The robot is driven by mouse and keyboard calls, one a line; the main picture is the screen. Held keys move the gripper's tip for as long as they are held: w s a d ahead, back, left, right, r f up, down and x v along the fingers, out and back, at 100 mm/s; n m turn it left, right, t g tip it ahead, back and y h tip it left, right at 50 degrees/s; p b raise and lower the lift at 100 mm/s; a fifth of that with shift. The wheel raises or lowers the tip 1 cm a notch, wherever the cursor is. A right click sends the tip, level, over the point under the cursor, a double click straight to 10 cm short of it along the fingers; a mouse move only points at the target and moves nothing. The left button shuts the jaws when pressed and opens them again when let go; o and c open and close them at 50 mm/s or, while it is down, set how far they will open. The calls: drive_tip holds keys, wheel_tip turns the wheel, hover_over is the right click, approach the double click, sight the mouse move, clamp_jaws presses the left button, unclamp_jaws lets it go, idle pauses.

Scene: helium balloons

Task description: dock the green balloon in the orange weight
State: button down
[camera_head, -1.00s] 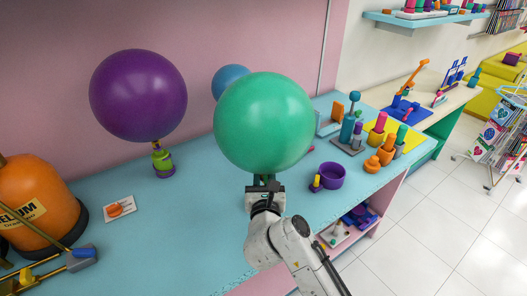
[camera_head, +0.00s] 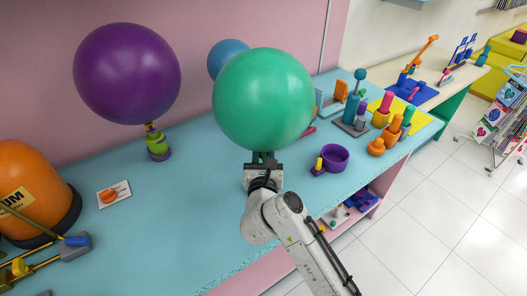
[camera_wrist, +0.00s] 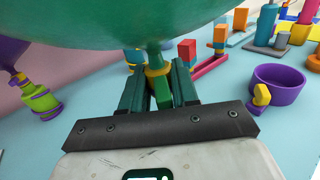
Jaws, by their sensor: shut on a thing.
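The green balloon (camera_head: 263,98) floats upright above my gripper (camera_head: 264,157) in the head view. In the wrist view its underside (camera_wrist: 150,22) fills the top. My gripper (camera_wrist: 160,92) is shut on the balloon's green stem (camera_wrist: 162,95), below a yellow collar. A squat orange piece with a knob (camera_head: 376,147), which may be the orange weight, stands on the counter to the right of the balloon, apart from it. I cannot tell whether it has an opening. Another small orange shape (camera_head: 108,196) is on a white card at the left.
A purple balloon (camera_head: 127,75) stands in a green and purple weight (camera_head: 158,147). A blue balloon (camera_head: 226,62) is behind the green one. A purple cup (camera_head: 334,158) and several coloured pieces lie to the right. The blue counter (camera_head: 170,235) is clear at the front.

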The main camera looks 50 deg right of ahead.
drive_tip(key=shift+f+b, duration=1.2)
drive_tip(key=shift+f, duration=0.95)
drive_tip(key=shift+f+g+b, duration=0.3)
drive_tip(key=shift+f+b, duration=0.3)
drive_tip(key=shift+f, duration=0.55)
idle(0.4)
drive_tip(key=shift+a+r, duration=0.1)
drive_tip(key=c, duration=0.8)
unclamp_jaws()
drive_tip(key=shift+f+b+v, duration=0.15)
drive_tip(key=shift+b+v, duration=0.1)
drive_tip(key=shift+v, duration=4.6)
drive_tip(key=shift+f+b+v, duration=0.1)
drive_tip(key=shift+b+v, duration=0.15)
drive_tip(key=shift+v, duration=4.55)
drive_tip(key=shift+w, duration=0.1)
